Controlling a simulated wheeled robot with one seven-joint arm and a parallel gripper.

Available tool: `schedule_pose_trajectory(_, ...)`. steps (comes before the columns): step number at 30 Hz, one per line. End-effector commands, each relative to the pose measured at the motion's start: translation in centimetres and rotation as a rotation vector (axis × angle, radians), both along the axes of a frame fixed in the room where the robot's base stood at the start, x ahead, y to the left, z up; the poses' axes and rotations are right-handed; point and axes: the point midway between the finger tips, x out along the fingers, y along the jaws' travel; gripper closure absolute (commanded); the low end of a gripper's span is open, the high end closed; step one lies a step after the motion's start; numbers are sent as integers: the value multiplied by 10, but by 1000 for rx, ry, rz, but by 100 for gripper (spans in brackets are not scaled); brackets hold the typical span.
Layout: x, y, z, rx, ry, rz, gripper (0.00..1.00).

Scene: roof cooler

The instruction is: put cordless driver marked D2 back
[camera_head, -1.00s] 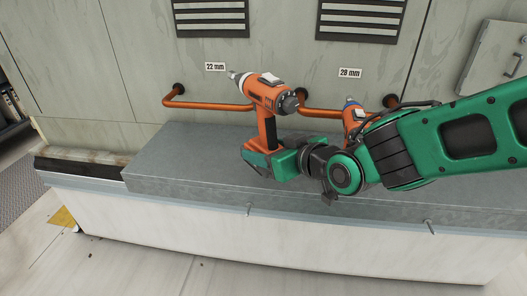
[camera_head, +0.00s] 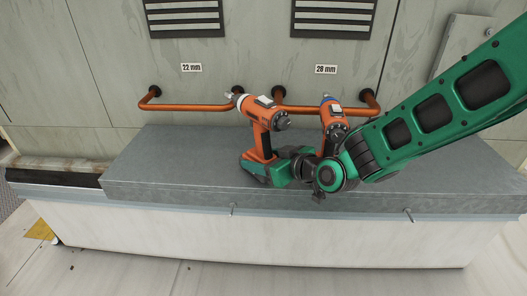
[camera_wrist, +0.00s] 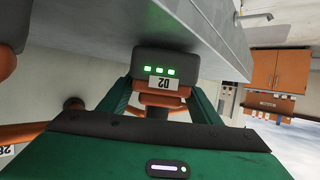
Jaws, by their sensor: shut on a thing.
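My gripper (camera_head: 282,170) is shut on an orange cordless driver (camera_head: 262,118), holding it by its lower handle near the battery base. In the wrist view, the dark battery base marked D2 (camera_wrist: 163,81) shows several green lights between my green fingers (camera_wrist: 160,103). The driver is roughly upright, with its pale-collared nose toward the wall at the right end of the 22 mm rail. I cannot tell whether its base touches the grey ledge. A second orange driver (camera_head: 334,117) with a blue collar is at the 28 mm rail, partly hidden by my arm.
Copper-coloured rails run along the wall under the 22 mm label (camera_head: 191,67) and the 28 mm label (camera_head: 326,69). The grey ledge (camera_head: 165,165) is clear to the left. Louvred vents (camera_head: 185,18) are above. A wall box (camera_head: 465,45) is at upper right.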

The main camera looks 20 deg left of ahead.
Motion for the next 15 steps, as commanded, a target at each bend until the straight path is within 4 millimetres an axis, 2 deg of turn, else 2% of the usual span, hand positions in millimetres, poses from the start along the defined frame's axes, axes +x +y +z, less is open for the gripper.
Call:
schedule_pose_trajectory(12,1,1,-5,6,-4,-1,100)
schedule_pose_trajectory(13,0,0,-8,1,-1,-1,40)
schedule_pose_trajectory(15,0,0,-7,1,-1,-1,24)
